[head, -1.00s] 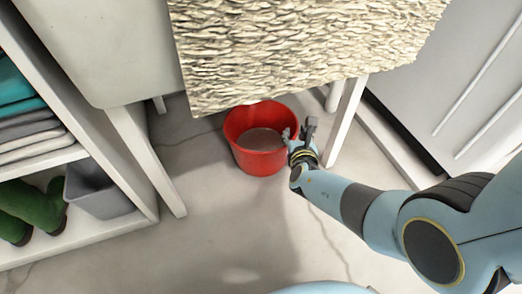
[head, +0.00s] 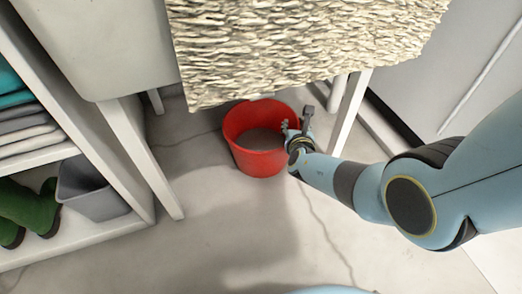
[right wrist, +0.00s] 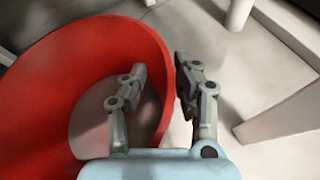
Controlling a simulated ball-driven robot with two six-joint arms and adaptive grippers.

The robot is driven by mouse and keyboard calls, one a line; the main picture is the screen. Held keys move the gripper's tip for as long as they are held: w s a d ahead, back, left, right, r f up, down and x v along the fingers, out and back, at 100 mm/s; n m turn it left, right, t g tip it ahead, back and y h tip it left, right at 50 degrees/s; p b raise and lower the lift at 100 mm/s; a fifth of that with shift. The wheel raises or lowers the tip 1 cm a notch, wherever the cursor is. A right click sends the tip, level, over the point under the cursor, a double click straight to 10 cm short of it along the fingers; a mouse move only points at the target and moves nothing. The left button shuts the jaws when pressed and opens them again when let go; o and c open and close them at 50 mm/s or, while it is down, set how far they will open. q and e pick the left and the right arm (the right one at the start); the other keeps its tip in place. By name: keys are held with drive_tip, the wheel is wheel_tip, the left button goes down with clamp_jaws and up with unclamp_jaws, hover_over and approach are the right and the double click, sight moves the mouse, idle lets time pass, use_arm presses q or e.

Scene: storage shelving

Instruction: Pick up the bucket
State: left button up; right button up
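The red bucket (head: 254,160) stands upright on the floor under a table-like piece with a shaggy, woven-looking cover. My right gripper (head: 297,118) is at the bucket's right rim. In the right wrist view the bucket (right wrist: 45,90) fills the left side, and the right gripper (right wrist: 160,72) has its fingers apart. One finger is over the inside of the bucket and the other is outside, with the red wall between them. The fingers do not look closed on the wall. The left gripper is not in view.
The shaggy cover (head: 300,50) overhangs the bucket's far side. White legs (head: 349,112) stand just right of the bucket. A shelf at left holds a grey bin (head: 95,195), green boots (head: 30,205) and folded cloths (head: 25,130). The floor in front is clear.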

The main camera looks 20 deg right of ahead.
clamp_jaws()
idle(0.3)
drive_tip(key=shift+r, duration=0.1)
